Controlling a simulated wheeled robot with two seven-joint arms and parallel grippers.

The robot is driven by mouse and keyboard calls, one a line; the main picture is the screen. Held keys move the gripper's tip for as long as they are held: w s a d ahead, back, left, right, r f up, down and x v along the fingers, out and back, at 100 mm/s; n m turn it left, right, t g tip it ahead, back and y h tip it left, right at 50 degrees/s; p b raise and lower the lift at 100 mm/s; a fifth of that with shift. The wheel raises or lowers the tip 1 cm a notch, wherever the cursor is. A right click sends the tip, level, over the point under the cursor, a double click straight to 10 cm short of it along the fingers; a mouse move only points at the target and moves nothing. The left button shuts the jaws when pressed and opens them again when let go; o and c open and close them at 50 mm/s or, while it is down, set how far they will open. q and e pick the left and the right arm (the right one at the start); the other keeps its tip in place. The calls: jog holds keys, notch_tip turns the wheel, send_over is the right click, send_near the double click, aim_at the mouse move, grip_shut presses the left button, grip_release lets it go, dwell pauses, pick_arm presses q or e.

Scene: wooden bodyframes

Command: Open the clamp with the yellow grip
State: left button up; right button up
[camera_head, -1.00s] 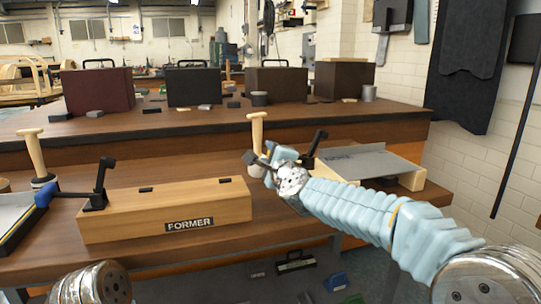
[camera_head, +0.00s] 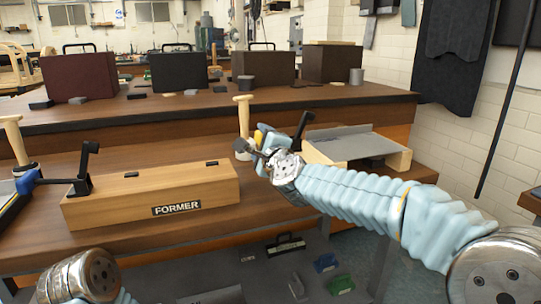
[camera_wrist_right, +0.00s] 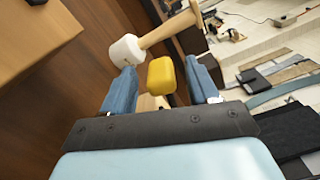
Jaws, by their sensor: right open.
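The yellow grip (camera_wrist_right: 162,76) of the clamp sits between the two blue fingers of my right gripper (camera_wrist_right: 160,72) in the right wrist view, with a gap to each finger. In the head view a small bit of the yellow grip (camera_head: 258,137) shows by my right gripper (camera_head: 254,147), which is open and partly hidden by its own wrist.
The wooden block marked FORMER (camera_head: 150,195) lies left of my right gripper. A mallet (camera_head: 244,115) stands upright close by; its white head (camera_wrist_right: 127,48) is near the left finger. A blue-gripped clamp (camera_head: 27,182) is at left, a metal-topped board (camera_head: 350,142) at right.

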jog(key=b+v, duration=0.1)
jog(key=v, duration=0.9)
jog(key=shift+s, duration=0.4)
jog(key=shift+d, duration=0.1)
